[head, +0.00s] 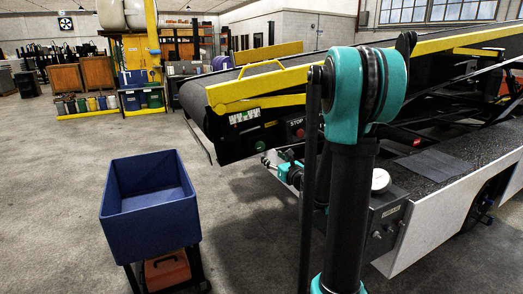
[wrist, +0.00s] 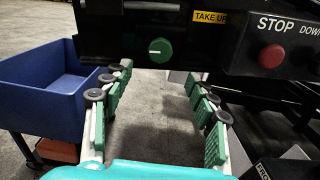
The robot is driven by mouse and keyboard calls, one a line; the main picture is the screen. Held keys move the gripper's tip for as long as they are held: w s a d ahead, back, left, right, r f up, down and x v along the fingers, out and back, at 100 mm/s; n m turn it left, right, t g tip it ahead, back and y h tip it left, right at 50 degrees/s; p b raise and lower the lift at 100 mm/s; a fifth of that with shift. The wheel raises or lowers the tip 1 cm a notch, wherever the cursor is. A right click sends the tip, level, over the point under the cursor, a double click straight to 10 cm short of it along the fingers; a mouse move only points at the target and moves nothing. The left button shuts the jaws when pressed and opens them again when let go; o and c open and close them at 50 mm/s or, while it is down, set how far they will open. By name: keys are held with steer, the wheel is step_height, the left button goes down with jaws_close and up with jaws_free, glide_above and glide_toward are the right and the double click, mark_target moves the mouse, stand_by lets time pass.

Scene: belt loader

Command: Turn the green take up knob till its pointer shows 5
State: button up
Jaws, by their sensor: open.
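The green take up knob (wrist: 160,50) is on the black panel at the upper middle of the wrist view. A white pointer line on its face lies about level, reaching to the left. I cannot read any scale numbers around it. A yellow TAKE UP label (wrist: 211,17) is to its upper right. My gripper (wrist: 159,76) is open and empty, its green-padded fingers spread to either side below the knob, apart from it. In the head view my gripper (head: 270,163) is small, near the panel's lower edge and partly hidden by my arm.
A red STOP button (wrist: 271,56) sits on a raised box right of the knob. A blue bin (head: 150,205) on a cart stands at the left, over an orange case (head: 167,270). The belt loader's yellow rail (head: 258,88) runs above the panel. Open floor lies left of the loader.

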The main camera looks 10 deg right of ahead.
mark_target(261, 148)
steer(key=x, duration=1)
steer(key=shift+f, duration=0.1)
steer(key=shift+c, duration=0.6)
steer(key=c, duration=1)
steer(key=shift+c, duration=0.2)
